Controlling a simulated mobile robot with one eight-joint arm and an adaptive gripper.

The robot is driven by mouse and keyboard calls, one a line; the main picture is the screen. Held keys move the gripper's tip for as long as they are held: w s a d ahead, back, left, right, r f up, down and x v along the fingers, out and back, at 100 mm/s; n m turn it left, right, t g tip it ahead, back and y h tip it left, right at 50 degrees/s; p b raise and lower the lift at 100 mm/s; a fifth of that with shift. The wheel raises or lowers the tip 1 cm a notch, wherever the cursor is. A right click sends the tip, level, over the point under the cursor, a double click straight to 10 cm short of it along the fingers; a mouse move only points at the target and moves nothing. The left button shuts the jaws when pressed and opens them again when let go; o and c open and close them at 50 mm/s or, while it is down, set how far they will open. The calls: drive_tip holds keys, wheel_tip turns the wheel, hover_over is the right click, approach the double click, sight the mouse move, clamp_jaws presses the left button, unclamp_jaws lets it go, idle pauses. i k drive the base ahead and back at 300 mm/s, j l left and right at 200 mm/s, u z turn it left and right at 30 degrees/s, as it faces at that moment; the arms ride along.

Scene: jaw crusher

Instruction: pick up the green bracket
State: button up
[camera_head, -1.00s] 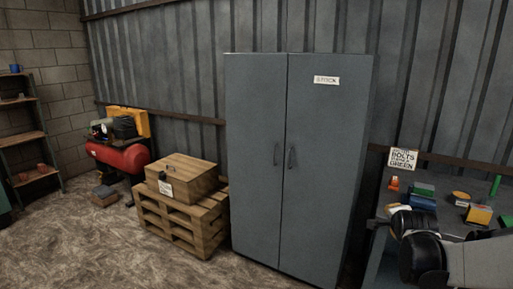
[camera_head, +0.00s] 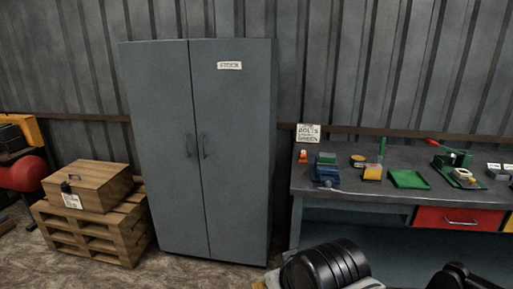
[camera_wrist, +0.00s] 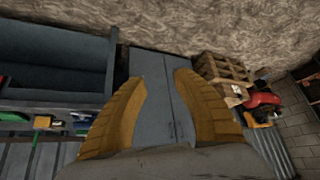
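Several green things stand on the workbench (camera_head: 345,190) at the right of the head view; I cannot tell which is the green bracket. A green block (camera_head: 326,158) is at a blue vise (camera_head: 325,173). An upright green piece (camera_head: 381,149) stands behind a yellow block (camera_head: 372,173). A flat green tray-like piece (camera_head: 408,179) lies to their right. In the wrist view, my gripper (camera_wrist: 161,80) has its two yellow-brown fingers spread apart with nothing between them. It is away from the bench top, with the grey cabinet (camera_wrist: 160,100) beyond the fingers.
The tall grey stock cabinet (camera_head: 200,150) stands left of the bench. A wooden crate (camera_head: 98,187) sits on a pallet (camera_head: 85,235) further left. A green press with a red handle (camera_head: 448,165) and a small orange item (camera_head: 302,156) are on the bench. A sign (camera_head: 308,133) stands behind.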

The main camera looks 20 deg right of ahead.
sight(330, 158)
drive_tip(key=i+l, duration=0.75)
drive_tip(key=i, duration=0.1)
